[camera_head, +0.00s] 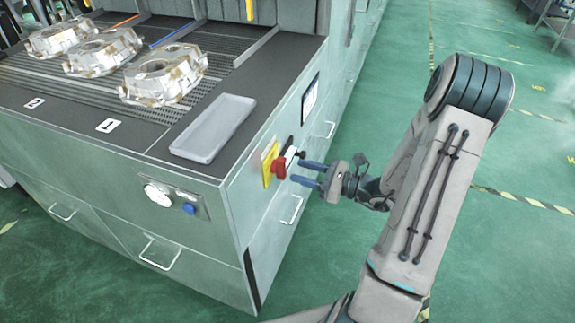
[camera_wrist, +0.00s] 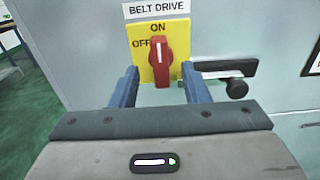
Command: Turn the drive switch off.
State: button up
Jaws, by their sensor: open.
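The drive switch is a red rotary handle (camera_wrist: 160,62) on a yellow plate (camera_wrist: 140,50), under a label reading BELT DRIVE. In the wrist view its white line points up toward ON; OFF is marked to the left. In the head view the red handle (camera_head: 279,167) sits on the side face of the machine cabinet, near its front corner. My gripper (camera_head: 308,173) is open, with its blue fingers pointing at the switch. In the wrist view the fingers (camera_wrist: 158,88) stand to the left and right of the handle's lower part. I cannot tell whether either finger touches it.
A dark bracket with a black knob (camera_wrist: 237,88) sticks out just right of the switch. A grey tray (camera_head: 213,128) and several castings (camera_head: 165,75) lie on the cabinet top. A drawer handle (camera_head: 292,209) is below the switch. The green floor on the right is open.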

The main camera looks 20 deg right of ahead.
aim_at(286, 167)
jog(key=x, duration=0.5)
grip_shut()
